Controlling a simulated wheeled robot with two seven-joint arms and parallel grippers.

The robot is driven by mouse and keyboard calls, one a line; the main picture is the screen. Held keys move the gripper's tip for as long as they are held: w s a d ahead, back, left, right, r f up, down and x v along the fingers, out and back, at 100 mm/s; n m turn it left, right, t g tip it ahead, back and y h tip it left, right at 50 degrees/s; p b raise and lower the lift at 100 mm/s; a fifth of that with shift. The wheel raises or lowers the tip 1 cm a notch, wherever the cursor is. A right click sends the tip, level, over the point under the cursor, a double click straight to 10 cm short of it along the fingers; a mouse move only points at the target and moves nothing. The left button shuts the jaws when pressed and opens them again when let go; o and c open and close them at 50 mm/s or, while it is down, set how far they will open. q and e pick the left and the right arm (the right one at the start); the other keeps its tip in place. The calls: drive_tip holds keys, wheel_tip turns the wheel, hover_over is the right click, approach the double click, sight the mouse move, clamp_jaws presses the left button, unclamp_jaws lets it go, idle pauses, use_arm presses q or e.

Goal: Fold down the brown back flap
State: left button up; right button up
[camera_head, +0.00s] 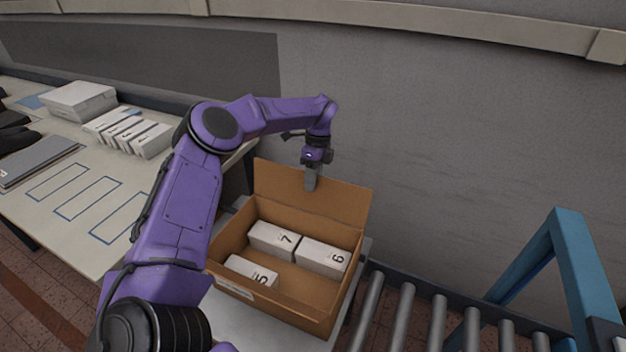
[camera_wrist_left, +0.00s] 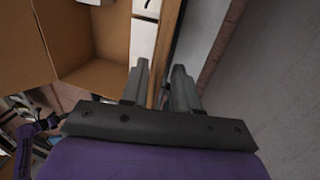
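An open brown cardboard box (camera_head: 225,236) stands in the middle of the head view. Its brown back flap (camera_head: 346,203) stands up, tilted slightly backward. My left gripper (camera_head: 311,182) reaches down over the flap's top edge. In the left wrist view the flap's thin edge (camera_wrist_left: 168,45) runs between the two fingers of this gripper (camera_wrist_left: 158,85). The fingers are apart, with a narrow dark gap beside the cardboard. A small purple piece of my other arm (camera_wrist_left: 28,135) shows at the lower left of the wrist view; its fingers are too small to read.
White boxes marked 7 (camera_head: 274,240), 6 (camera_head: 322,258) and 5 (camera_head: 250,272) lie inside the brown box. A table (camera_head: 50,235) with several white boxes stands at left. A roller conveyor (camera_head: 435,325) and a blue frame (camera_head: 572,260) are at right. A grey wall is behind.

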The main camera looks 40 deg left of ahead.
use_arm(q)
drive_tip(key=shift+s+d+f, duration=0.1)
drive_tip(key=shift+f, duration=0.45)
drive_tip(key=shift+s+r, duration=0.1)
drive_tip(key=shift+s, duration=0.2)
drive_tip(key=shift+w, duration=0.15)
clamp_jaws()
idle(0.6)
